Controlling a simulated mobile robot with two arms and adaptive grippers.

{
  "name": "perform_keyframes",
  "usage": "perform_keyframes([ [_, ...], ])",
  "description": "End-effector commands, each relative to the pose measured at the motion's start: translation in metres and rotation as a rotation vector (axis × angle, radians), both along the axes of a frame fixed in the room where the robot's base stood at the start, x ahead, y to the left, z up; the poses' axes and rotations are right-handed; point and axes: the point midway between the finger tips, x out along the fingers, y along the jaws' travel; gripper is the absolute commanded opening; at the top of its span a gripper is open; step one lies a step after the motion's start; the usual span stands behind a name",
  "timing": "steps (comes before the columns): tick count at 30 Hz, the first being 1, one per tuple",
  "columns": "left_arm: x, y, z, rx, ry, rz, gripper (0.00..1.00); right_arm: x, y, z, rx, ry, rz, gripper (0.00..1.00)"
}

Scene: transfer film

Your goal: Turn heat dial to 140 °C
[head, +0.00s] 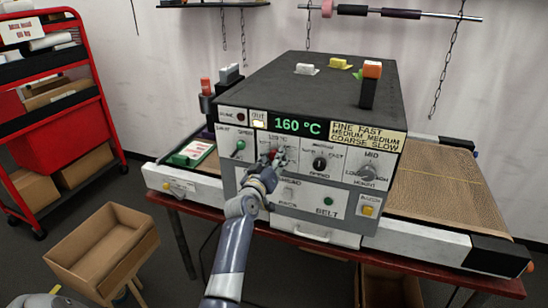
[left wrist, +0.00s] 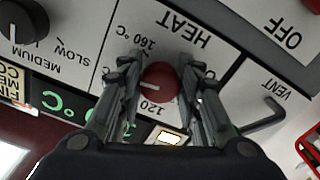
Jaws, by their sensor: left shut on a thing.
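The red heat dial (left wrist: 158,84) is on the front panel of the dark machine (head: 345,110). My left gripper (left wrist: 157,80) is shut on it, one finger on each side. In the left wrist view the panel appears upside down. In the head view my left gripper (head: 272,160) covers most of the dial. The green display (head: 298,125) reads 160 °C. My right gripper is not in view.
A belt (head: 440,180) extends right. A red cart (head: 60,105) and an open cardboard box (head: 105,250) stand left.

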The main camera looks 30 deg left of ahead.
Motion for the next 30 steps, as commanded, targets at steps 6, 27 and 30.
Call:
perform_keyframes([
  [6, 0.0001, -0.0009, 0.0004, -0.168, -0.038, 0.0, 0.08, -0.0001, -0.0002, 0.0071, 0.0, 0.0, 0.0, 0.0],
  [27, 0.0003, -0.0018, -0.0001, -0.37, -0.087, 0.0, 0.08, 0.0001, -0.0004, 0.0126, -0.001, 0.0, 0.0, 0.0],
  [30, 0.0003, -0.0017, -0.0001, -0.37, -0.087, 0.0, 0.08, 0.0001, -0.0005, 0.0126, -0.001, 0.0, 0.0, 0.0],
])
